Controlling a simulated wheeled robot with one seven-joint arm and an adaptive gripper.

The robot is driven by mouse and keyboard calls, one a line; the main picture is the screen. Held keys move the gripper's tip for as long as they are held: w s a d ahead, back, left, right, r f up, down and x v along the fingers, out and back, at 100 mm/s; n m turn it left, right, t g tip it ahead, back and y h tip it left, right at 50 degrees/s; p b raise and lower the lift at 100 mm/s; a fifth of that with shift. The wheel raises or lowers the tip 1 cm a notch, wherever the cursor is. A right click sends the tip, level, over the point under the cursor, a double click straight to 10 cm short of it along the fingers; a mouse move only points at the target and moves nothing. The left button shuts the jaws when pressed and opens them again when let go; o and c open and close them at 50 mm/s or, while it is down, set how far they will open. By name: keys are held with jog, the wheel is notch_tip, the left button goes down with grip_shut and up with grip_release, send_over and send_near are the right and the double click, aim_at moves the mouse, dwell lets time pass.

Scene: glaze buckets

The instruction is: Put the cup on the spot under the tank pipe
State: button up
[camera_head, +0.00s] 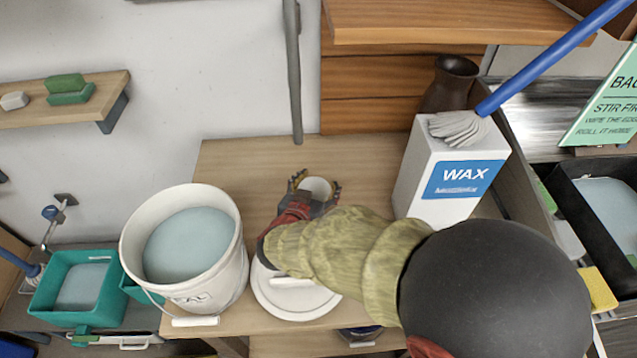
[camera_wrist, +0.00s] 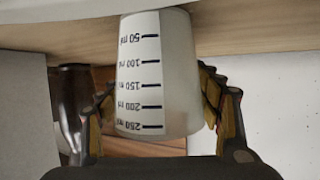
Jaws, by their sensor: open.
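The cup (camera_head: 317,187) is pale, with a measuring scale in ml that shows in the wrist view (camera_wrist: 180,75). It is between the two fingers of my gripper (camera_head: 316,182), which is open with a finger on each side. In the wrist view, small gaps seem to show beside the cup, but contact is hard to judge. The cup's base end meets the wooden table (camera_head: 240,165). The grey pipe (camera_head: 293,75) hangs down against the wall behind the cup, slightly left of it. No marked spot can be made out under its end.
A white bucket (camera_head: 133,245) of pale blue liquid stands left of my arm. A round white lid (camera_head: 290,303) lies partly under my arm. A WAX box (camera_head: 418,175) with a blue-handled brush (camera_head: 545,60) stands right. Bare tabletop shows behind the cup.

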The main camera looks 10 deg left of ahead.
jog(key=shift+o, duration=0.6)
jog(key=shift+r, duration=0.15)
jog(key=shift+s+a+r, duration=0.1)
jog(key=shift+s+r, duration=0.1)
jog(key=shift+s, duration=0.1)
jog(key=p+v, duration=0.4)
jog(key=v, duration=0.7)
jog(key=shift+s+p, duration=0.15)
jog(key=shift+p, duration=0.15)
jog(key=shift+s, duration=0.1)
